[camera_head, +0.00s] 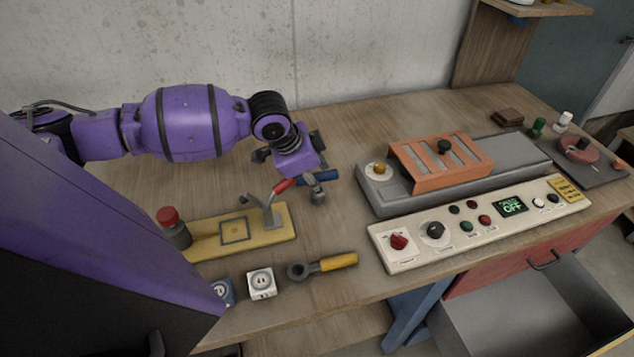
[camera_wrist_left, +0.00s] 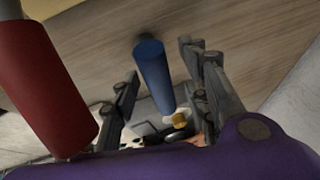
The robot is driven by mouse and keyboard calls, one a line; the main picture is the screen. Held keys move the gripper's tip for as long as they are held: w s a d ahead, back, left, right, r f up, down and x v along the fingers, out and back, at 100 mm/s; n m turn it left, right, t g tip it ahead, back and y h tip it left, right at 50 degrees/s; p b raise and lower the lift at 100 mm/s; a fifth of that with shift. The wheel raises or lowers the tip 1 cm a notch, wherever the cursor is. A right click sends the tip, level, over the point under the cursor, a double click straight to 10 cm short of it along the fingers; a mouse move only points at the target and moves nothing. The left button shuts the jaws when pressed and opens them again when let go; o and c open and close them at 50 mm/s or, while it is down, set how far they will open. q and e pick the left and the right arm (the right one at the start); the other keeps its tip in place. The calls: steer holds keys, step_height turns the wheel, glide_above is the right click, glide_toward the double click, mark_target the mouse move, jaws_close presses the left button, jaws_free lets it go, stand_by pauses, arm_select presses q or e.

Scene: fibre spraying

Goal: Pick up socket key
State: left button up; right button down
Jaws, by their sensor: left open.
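A tool with a blue handle (camera_head: 322,177), which I take for the socket key, is at the middle of the wooden table, partly hidden by my left gripper (camera_head: 306,172). In the left wrist view the blue handle (camera_wrist_left: 153,75) shows between the two open fingers, with a gap on both sides. My left gripper (camera_wrist_left: 160,62) is open and holds nothing. The tool's working end cannot be made out. My right gripper is not in view.
A red-handled lever clamp (camera_head: 270,208) on a yellow plate (camera_head: 205,245) stands close to my left gripper. A yellow-handled ring wrench (camera_head: 325,265) and white socket block (camera_head: 261,283) lie nearer the front. A control panel (camera_head: 400,262) and grey fixture (camera_head: 380,207) are at right.

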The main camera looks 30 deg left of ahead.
arm_select(q)
steer(key=shift+r, duration=0.1)
jaws_close()
